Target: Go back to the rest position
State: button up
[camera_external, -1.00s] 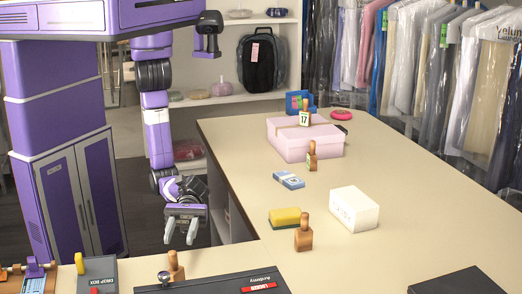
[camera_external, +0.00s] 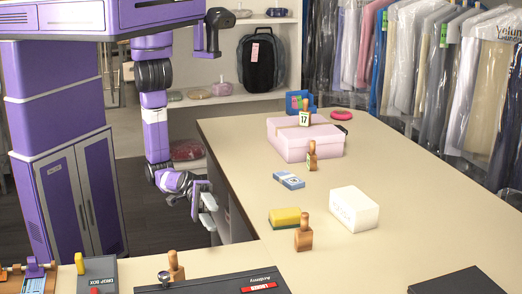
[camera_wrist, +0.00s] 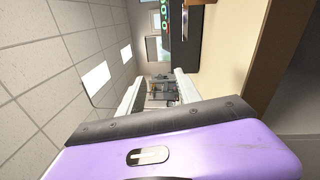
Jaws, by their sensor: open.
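My gripper (camera_external: 210,211) hangs at the end of my purple arm, beside the left edge of the counter (camera_external: 240,180) and a little below its top. It is open and holds nothing. In the wrist view my gripper (camera_wrist: 158,88) shows its two pale fingers apart. Beyond them are the tiled ceiling and a far part of the room.
On the counter are a pink box (camera_external: 290,142), a white block (camera_external: 354,208), a yellow sponge (camera_external: 284,217), a wooden stamp (camera_external: 304,234) and a blue-white box (camera_external: 289,180). A black tray (camera_external: 220,284) lies at the front. Floor left of the counter is clear.

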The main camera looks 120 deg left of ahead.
jog(key=s+a+f+m+t+y, duration=0.1)
jog(key=s+a+f+m+y, duration=0.2)
jog(key=a, duration=0.4)
jog(key=s+a+m+t+y, duration=0.1)
jog(key=s+a+m+y, duration=0.1)
jog(key=s+a+m, duration=0.4)
jog(key=s+a+f+m+t+y, duration=0.1)
jog(key=s+a+f+y, duration=0.1)
jog(key=a, duration=0.6)
jog(key=s+a+f+g+y, duration=0.1)
jog(key=s+a+y, duration=0.1)
jog(key=s+a, duration=0.3)
jog(key=s+a+f+m+g+y, duration=0.1)
jog(key=s+a+y, duration=0.2)
jog(key=s, duration=0.9)
jog(key=shift+a+m+g+y, duration=0.3)
jog(key=shift+a, duration=0.65)
